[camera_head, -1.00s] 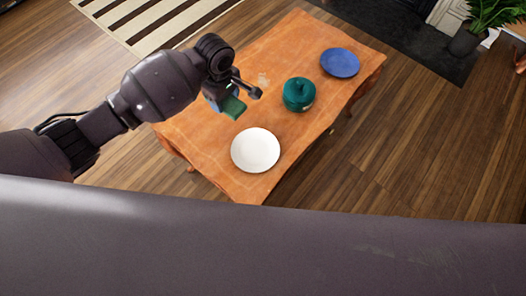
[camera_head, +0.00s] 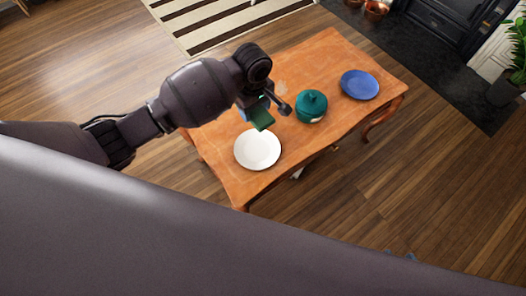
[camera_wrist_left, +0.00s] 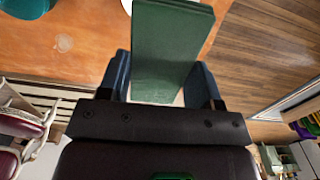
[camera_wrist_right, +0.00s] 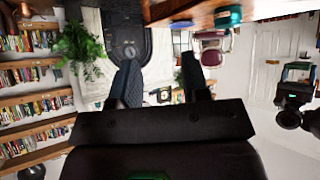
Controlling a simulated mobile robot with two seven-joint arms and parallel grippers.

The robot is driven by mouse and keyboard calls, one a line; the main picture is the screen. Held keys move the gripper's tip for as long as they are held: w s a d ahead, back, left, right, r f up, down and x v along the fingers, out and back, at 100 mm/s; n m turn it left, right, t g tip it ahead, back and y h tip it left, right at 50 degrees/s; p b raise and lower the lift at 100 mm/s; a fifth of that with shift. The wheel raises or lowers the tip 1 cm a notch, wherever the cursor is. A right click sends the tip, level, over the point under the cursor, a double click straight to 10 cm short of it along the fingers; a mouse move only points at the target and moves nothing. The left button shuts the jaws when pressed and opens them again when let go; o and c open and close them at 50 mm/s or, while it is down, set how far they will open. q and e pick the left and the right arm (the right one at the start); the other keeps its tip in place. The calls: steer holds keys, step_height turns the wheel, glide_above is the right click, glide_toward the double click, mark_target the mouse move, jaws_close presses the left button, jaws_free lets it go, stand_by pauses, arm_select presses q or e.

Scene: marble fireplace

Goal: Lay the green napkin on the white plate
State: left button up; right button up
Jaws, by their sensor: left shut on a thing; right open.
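The white plate (camera_head: 257,151) lies empty near the left front part of the wooden table. My left gripper (camera_head: 256,108) is shut on the green napkin (camera_head: 263,121). In the head view the napkin hangs just beyond the plate's far rim, apparently above the table. In the left wrist view the napkin (camera_wrist_left: 172,45) is a flat, folded dark green slab between the two fingers (camera_wrist_left: 160,80). A white edge at the top of that view looks like the plate. My right gripper (camera_wrist_right: 160,80) is open and empty in its wrist view, away from the tabletop.
The orange-brown table (camera_head: 222,133) also bears a teal lidded pot (camera_head: 311,107) right of the napkin and a blue plate (camera_head: 359,85) at the far right. A striped rug (camera_head: 215,22) lies behind. Bare tabletop separates the white plate from the pot.

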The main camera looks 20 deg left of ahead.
arm_select(q)
steer(key=shift+s+d+r, duration=0.1)
steer(key=shift+d+r, duration=0.05)
steer(key=shift+d, duration=0.05)
step_height(320, 180, down, 5)
steer(key=b, duration=0.6)
glide_above(257, 150)
step_height(257, 150, down, 9)
steer(key=shift+f, duration=0.65)
step_height(257, 150, down, 4)
steer(key=shift+s+f+b, duration=0.15)
steer(key=shift+f+b, duration=0.05)
steer(key=shift+b, duration=0.65)
steer(key=shift+w+f, duration=0.2)
steer(key=shift+f, duration=0.1)
steer(key=shift+r, duration=0.15)
steer(key=shift+f, duration=0.2)
steer(key=o, duration=0.9)
arm_select(e)
steer(key=shift+n, duration=0.6)
step_height(257, 150, down, 5)
steer(key=shift+d+f, duration=0.1)
steer(key=shift+d, duration=0.05)
